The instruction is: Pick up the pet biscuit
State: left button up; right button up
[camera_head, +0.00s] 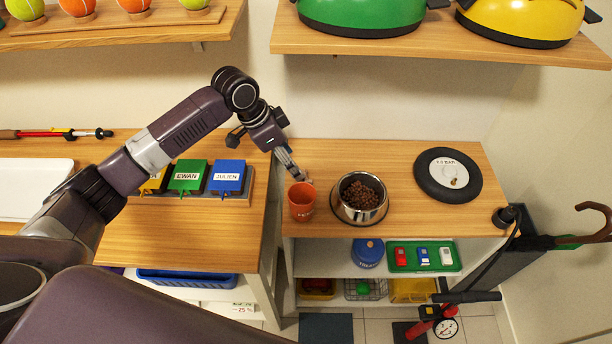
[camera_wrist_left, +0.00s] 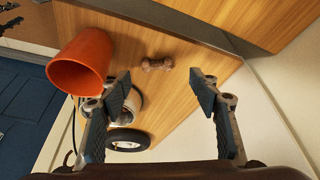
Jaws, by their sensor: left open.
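The pet biscuit (camera_wrist_left: 158,64) is a small brown bone shape. In the left wrist view it lies on the wooden top, beyond my left gripper (camera_wrist_left: 165,92) and roughly between its two fingers. The fingers are apart with nothing between them. In the head view my left gripper (camera_head: 292,166) hangs over the left end of the right-hand wooden top, just behind the orange cup. I cannot make out the biscuit clearly there. My right gripper is not in view.
The orange cup (camera_head: 302,203) stands close to my left gripper; it also shows in the left wrist view (camera_wrist_left: 80,64). A metal bowl of kibble (camera_head: 345,205) and a black disc (camera_head: 420,180) stand to the right. An upper shelf (camera_head: 430,44) overhangs behind.

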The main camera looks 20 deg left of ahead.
aim_at(302, 181)
pick_arm(q)
jog(key=x, duration=0.4)
jog(key=p+x, duration=0.1)
jog(key=x, duration=0.1)
jog(key=shift+s+d+f, duration=0.1)
jog(key=shift+d+f, duration=0.05)
jog(key=shift+d, duration=0.3)
jog(key=shift+c, duration=0.3)
jog(key=c, duration=0.8)
